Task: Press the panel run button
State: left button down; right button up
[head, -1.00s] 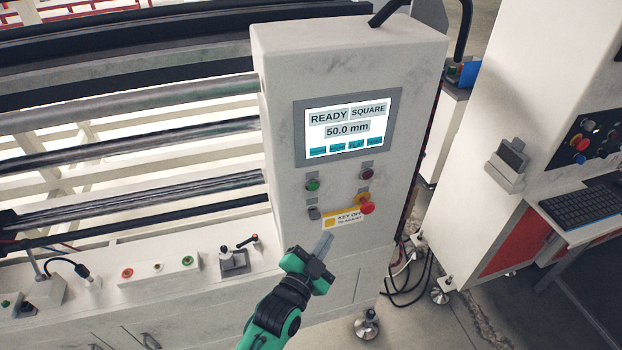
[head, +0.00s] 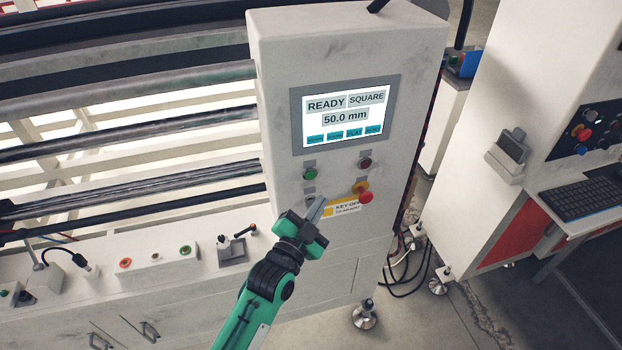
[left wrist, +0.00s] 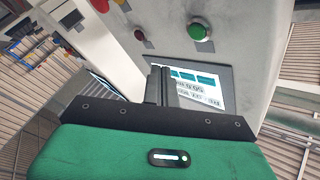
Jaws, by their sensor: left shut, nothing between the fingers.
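The control panel (head: 270,90) is a white upright cabinet. Its screen (head: 345,115) reads READY, SQUARE, 50.0 mm. Below the screen is a green button (head: 310,174), with a dark red button (head: 365,163) to its right. My left gripper (head: 318,208) is shut and empty, its fingers pointing up just below the green button and apart from it in the picture. The fingers cover part of the lower left switch. In the left wrist view the shut fingers (left wrist: 161,85) overlap the screen, and the green button (left wrist: 197,30) shows beyond them. My right gripper is not in view.
A red emergency knob (head: 365,197) on a yellow base and a KEY OFF label (head: 347,207) sit close right of my fingers. A box with buttons (head: 158,259) lies on the ledge at left. Another white cabinet (head: 520,90) stands at right.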

aim_at(311, 175)
pick_arm(q)
jog(key=shift+w+a+b, duration=0.15)
jog(key=shift+w+a, duration=0.1)
jog(key=shift+w, duration=0.6)
jog(key=shift+w+a+b, duration=0.2)
jog(key=shift+w+a, duration=0.1)
jog(key=shift+w, duration=0.5)
jog(key=shift+w+a+b, duration=0.15)
jog(key=shift+w+a, duration=0.1)
jog(key=shift+w, duration=0.6)
jog(key=shift+w+a, duration=0.15)
jog(key=shift+w, duration=0.25)
jog(key=shift+w+a, duration=0.1)
jog(key=shift+w, duration=0.3)
dwell(0.6)
jog(key=shift+s, duration=0.15)
jog(key=shift+s+d+p, duration=0.25)
jog(key=shift+s+p, duration=0.2)
jog(key=shift+s, duration=0.25)
